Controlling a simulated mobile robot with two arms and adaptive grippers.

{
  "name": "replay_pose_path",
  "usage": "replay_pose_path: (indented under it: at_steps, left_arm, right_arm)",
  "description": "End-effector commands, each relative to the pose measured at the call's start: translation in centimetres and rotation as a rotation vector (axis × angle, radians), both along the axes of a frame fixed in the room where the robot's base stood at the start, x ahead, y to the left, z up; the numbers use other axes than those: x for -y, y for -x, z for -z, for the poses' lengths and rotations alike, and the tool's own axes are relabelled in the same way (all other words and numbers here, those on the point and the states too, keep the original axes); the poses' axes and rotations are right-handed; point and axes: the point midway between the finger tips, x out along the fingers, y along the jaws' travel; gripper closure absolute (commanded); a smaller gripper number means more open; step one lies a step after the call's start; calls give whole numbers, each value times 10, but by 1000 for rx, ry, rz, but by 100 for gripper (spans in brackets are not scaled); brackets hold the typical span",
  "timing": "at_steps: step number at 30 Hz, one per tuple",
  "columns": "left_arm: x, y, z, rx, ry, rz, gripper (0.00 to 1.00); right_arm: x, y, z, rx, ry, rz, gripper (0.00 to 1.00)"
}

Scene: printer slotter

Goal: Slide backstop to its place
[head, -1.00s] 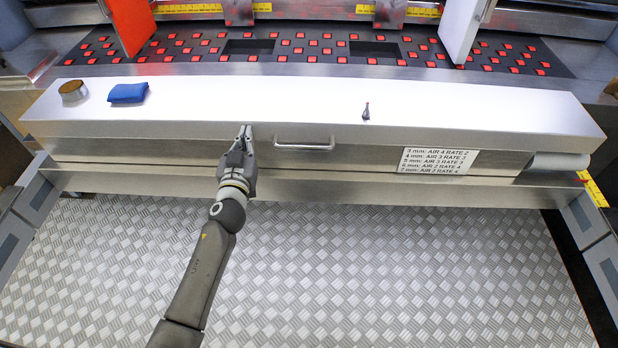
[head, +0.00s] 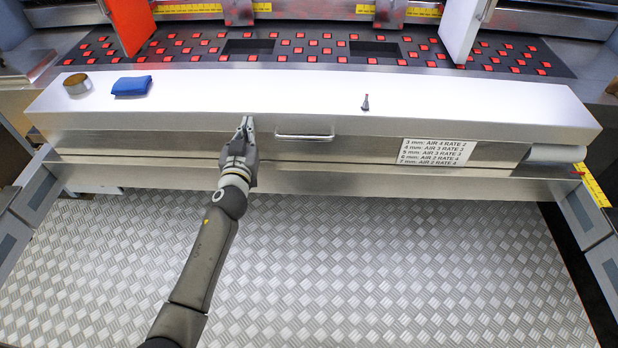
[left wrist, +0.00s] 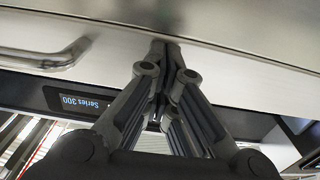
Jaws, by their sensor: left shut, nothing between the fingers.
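The backstop looks to be the long silvery metal beam (head: 420,98) across the middle of the head view. It has a bar handle (head: 304,136) on its front face. My left gripper (head: 246,123) is shut and empty, with its tips at the front face just left of the handle. In the left wrist view the shut fingertips (left wrist: 165,44) appear to press against the metal face (left wrist: 240,75), and the handle (left wrist: 50,58) is at the left, apart from the fingers. My right gripper is not in view.
Tread-plate floor (head: 380,270) is clear in front.

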Motion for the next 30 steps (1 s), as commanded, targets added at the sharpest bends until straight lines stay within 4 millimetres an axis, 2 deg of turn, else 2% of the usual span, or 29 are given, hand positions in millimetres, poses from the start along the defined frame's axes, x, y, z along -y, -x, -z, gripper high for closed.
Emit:
replay_pose_path:
  at_steps: [30]
  left_arm:
    - [0,-31,0,2,1,0,100]
  right_arm:
    - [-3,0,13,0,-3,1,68]
